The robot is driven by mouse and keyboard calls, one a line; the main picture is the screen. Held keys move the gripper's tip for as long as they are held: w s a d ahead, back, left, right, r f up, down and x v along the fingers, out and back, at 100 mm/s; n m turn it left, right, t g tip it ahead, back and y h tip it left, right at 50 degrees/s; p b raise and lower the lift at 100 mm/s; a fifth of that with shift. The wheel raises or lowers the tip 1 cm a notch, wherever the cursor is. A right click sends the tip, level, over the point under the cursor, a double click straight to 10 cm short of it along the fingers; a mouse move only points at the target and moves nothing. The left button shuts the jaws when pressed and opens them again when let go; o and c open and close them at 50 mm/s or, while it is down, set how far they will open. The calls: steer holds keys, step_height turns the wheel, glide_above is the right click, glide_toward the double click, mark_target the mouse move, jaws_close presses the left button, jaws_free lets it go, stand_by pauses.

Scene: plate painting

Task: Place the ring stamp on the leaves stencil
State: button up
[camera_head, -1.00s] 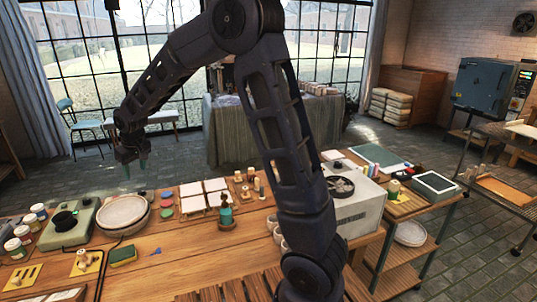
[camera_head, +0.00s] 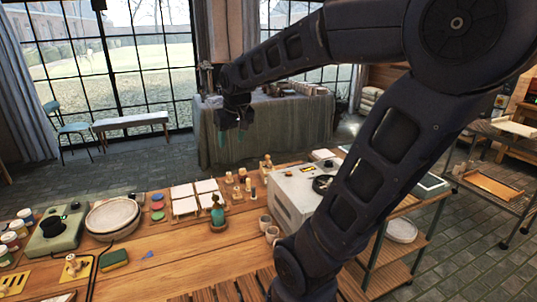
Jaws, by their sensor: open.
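My gripper (camera_head: 232,136) hangs in the air over the far side of the table, its teal fingers pointing down, apart and empty. Several small wooden stamps (camera_head: 242,183) stand in a group at the back of the table, below and near it in the picture. I cannot tell which one is the ring stamp. A yellow plate with slot-like cutouts (camera_head: 14,283) lies at the front left; it may be the leaves stencil, but its pattern is too small to be sure. Another yellow plate (camera_head: 84,274) bears a wooden-handled piece (camera_head: 72,264). My arm hides part of the table's right side.
White tiles (camera_head: 183,206), a teal bottle (camera_head: 218,211) and a white machine (camera_head: 290,195) stand mid-table. At left are a round pale dish (camera_head: 110,215), a green device (camera_head: 55,235) and paint jars (camera_head: 12,240). Bare wood (camera_head: 190,255) lies in front.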

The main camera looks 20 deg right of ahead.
steer(key=s+d+f+m, duration=0.2)
steer(key=s+d, duration=0.5)
steer(key=s, duration=0.4)
steer(key=shift+s+d+h, duration=0.3)
steer(key=shift+s, duration=0.05)
